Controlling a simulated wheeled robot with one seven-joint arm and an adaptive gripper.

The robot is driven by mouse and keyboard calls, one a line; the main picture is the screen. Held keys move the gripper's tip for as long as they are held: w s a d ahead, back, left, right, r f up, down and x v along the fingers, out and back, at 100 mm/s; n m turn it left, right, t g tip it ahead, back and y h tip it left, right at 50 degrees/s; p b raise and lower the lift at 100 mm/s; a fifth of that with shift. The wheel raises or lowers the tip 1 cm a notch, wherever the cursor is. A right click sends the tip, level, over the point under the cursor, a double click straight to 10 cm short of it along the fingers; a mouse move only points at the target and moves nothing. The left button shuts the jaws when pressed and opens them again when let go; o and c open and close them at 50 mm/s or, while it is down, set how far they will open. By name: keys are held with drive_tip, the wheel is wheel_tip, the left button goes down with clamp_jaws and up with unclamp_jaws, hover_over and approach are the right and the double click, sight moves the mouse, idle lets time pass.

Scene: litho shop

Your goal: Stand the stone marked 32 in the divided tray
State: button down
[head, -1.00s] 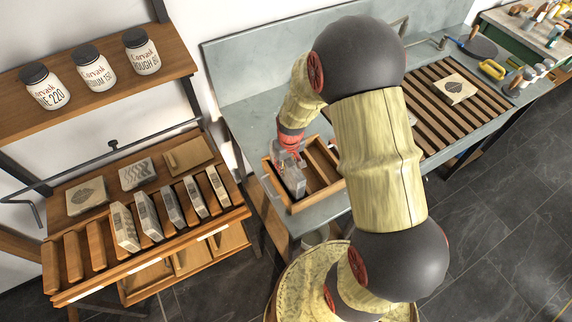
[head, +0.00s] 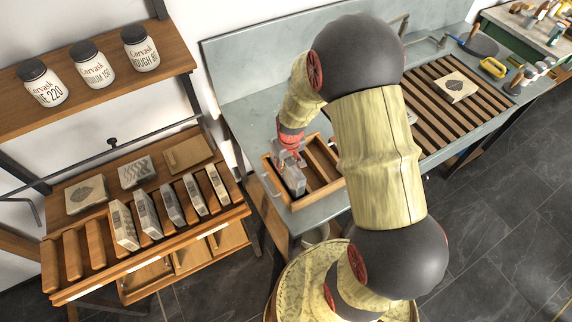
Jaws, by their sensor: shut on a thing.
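The divided tray (head: 318,196) is a wooden box with long compartments on the left end of the grey-blue bench. My gripper (head: 291,168) is over the tray's left part, shut on a grey stone (head: 294,181). The stone is upright, at the left compartment; its lower part is hidden, so I cannot tell whether it touches the tray floor. No number can be read on it. My arm hides the tray's right side.
A slotted wooden rack (head: 150,246) at left holds several upright stones, with flat stones behind it. Jars (head: 93,66) stand on the shelf above. A slatted wooden board (head: 437,112) with a leaf-marked stone (head: 454,87) lies on the bench (head: 240,113) beyond my arm.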

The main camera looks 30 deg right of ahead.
drive_tip(key=shift+w, duration=0.2)
drive_tip(key=c, duration=1.9)
unclamp_jaws()
drive_tip(key=shift+f, duration=0.1)
drive_tip(key=o, duration=0.5)
drive_tip(key=shift+s+f, duration=0.1)
drive_tip(key=shift+s, duration=0.05)
drive_tip(key=shift+s+f, duration=0.2)
drive_tip(key=shift+s, duration=0.1)
drive_tip(key=shift+w+r, duration=0.15)
drive_tip(key=shift+r, duration=0.45)
drive_tip(key=shift+r+p, duration=2.85)
drive_tip(key=shift+r, duration=1.25)
